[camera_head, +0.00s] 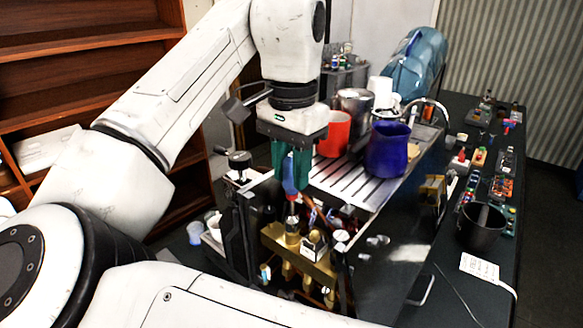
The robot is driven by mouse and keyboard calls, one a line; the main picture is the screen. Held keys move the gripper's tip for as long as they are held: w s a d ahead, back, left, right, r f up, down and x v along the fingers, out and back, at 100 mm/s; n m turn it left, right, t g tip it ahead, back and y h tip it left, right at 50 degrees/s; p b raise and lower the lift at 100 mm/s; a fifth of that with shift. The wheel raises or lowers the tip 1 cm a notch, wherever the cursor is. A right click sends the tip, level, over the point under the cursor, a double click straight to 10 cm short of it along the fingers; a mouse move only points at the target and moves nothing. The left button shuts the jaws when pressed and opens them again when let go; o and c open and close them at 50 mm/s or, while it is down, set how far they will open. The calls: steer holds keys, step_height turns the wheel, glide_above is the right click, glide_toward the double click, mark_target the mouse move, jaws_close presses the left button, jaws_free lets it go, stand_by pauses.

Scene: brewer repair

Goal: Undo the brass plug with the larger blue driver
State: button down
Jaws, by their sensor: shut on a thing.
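My gripper (291,176), with green fingers, points straight down and is shut on the blue driver (289,188). Part of the blue handle shows between and below the fingers. The driver is roughly upright above a brass block (322,266) in the open front of the brewer (352,178). I cannot tell whether the driver's tip touches the brass plug, as the plug itself is not clearly distinguishable.
A red cup (334,134), a blue pitcher (388,150) and a metal pot (355,103) stand on the brewer's slatted top. A dark bowl (481,227), a white card (479,267) and several small parts lie on the dark counter at right. Shelves (95,62) stand at left.

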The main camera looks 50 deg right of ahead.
steer(key=shift+r, duration=1.4)
steer(key=shift+r, duration=2.5)
